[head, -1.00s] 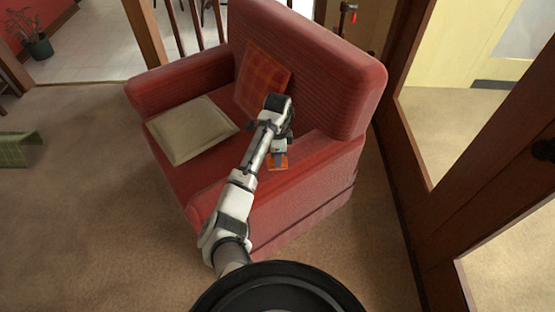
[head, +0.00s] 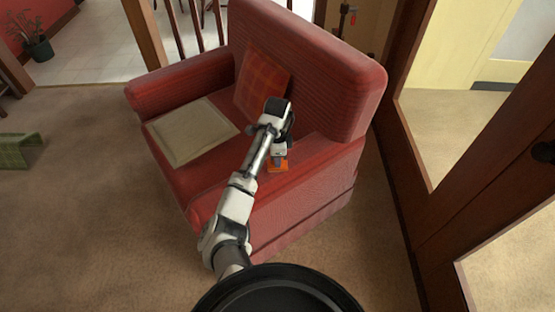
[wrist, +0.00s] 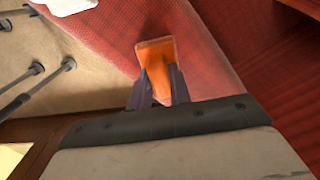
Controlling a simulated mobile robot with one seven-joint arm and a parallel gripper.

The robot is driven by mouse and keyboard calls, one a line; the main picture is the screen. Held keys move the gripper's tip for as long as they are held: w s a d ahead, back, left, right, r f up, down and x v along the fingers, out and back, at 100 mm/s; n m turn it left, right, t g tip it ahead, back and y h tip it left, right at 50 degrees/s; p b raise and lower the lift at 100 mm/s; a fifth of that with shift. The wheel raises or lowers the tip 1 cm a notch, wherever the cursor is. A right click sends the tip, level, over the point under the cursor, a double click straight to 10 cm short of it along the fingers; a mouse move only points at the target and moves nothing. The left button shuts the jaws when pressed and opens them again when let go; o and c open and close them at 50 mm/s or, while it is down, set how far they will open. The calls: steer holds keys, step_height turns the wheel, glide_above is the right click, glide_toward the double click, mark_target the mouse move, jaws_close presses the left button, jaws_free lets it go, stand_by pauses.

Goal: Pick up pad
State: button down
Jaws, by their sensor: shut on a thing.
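The pad (wrist: 155,54) is a small orange block in the wrist view. It lies between the two dark fingers of my gripper (wrist: 158,84), which is shut on it. In the head view the pad (head: 278,167) shows below my gripper (head: 280,157), over the near arm of the red armchair (head: 300,195). My wrist and gripper hide part of it. I cannot tell whether the pad touches the chair.
A beige cushion (head: 192,132) lies on the seat and a plaid red cushion (head: 262,82) leans on the backrest. A wooden glass-panelled door frame (head: 420,215) stands to the right. Carpet is clear at the lower left (head: 90,230).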

step_height(320, 180, up, 20)
steer(key=p, duration=0.2)
steer(key=c, duration=1.8)
jaws_free()
steer(key=shift+c, duration=0.2)
steer(key=c, duration=0.3)
steer(key=shift+f, duration=0.1)
steer(key=shift+c, duration=0.2)
